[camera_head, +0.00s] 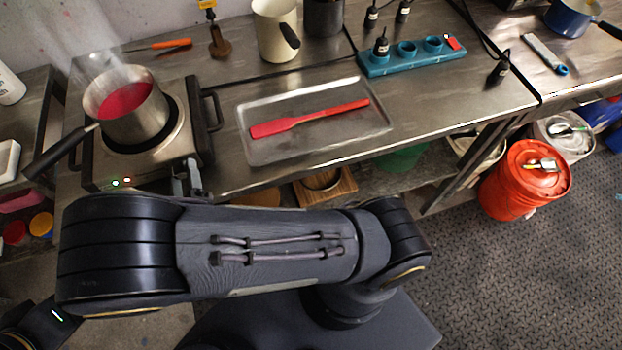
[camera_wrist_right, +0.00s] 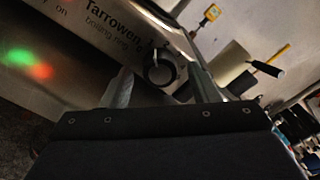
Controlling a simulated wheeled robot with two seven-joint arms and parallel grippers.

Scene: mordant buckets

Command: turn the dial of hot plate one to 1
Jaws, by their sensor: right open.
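The hot plate (camera_head: 97,168) stands at the left end of the steel bench. Its front shows close up in the right wrist view (camera_wrist_right: 75,45), with "Tarrowen boiling ring" lettering. My right gripper (camera_head: 187,178) is at the hot plate's front right corner. In the wrist view its two fingers (camera_wrist_right: 160,85) are apart, with the dial showing between them; contact cannot be told. My left gripper is not in view.
A steaming pot of red liquid (camera_head: 128,112) sits on the plate, its handle pointing front left. A metal tray (camera_head: 262,146) with a red spatula (camera_head: 310,118) lies to the right. Green and red lights (camera_wrist_right: 30,63) glow on the front. A teal rack (camera_head: 385,66) stands behind.

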